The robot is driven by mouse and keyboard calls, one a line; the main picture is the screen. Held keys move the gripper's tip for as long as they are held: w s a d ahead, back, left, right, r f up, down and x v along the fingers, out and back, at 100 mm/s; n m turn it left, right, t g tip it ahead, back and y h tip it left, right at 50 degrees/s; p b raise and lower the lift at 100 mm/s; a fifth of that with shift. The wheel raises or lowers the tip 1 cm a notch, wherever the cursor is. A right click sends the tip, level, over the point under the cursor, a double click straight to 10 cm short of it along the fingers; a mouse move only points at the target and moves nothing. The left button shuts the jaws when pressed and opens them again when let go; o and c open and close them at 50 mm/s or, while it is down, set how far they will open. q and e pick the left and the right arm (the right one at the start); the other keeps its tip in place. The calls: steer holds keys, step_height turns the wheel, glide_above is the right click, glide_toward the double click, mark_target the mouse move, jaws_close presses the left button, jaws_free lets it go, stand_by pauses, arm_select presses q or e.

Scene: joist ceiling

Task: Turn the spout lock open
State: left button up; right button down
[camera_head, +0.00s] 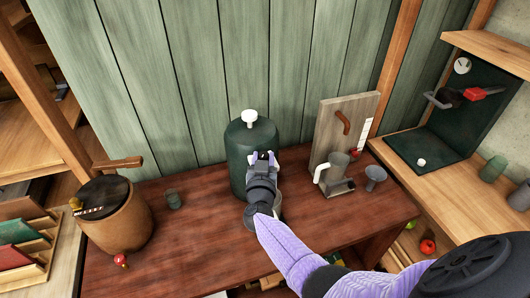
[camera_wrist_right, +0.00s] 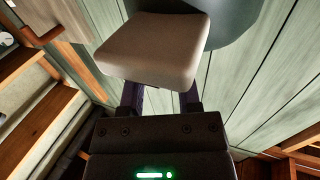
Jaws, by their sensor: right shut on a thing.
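A dark green canister (camera_head: 236,150) with a white knob (camera_head: 249,116) on top stands upright at the back of the red-brown table. My right gripper (camera_head: 264,158) is in front of the canister and hides part of its front. In the right wrist view, the gripper (camera_wrist_right: 160,92) is shut on a pale block-shaped part (camera_wrist_right: 152,48), with the canister (camera_wrist_right: 228,22) behind it. I cannot tell for sure that this part is the spout lock; the spout itself is hidden. My left gripper is not in view.
A wooden board (camera_head: 346,125) with a mug (camera_head: 335,172) and a grey funnel (camera_head: 374,178) are at the right. Bare table (camera_head: 190,250) lies front left.

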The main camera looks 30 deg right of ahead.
steer(key=m+g+h, duration=0.1)
steer(key=m+g+h+b, duration=0.1)
steer(key=shift+w+a+f+h, duration=0.1)
steer(key=shift+a+f+h, duration=0.05)
steer(key=shift+h, duration=0.15)
steer(key=shift+m+g+h+b, duration=1)
steer(key=shift+m+g, duration=0.2)
steer(key=shift+g, duration=0.3)
steer(key=shift+c, duration=1.5)
jaws_free()
steer(key=shift+r, duration=0.2)
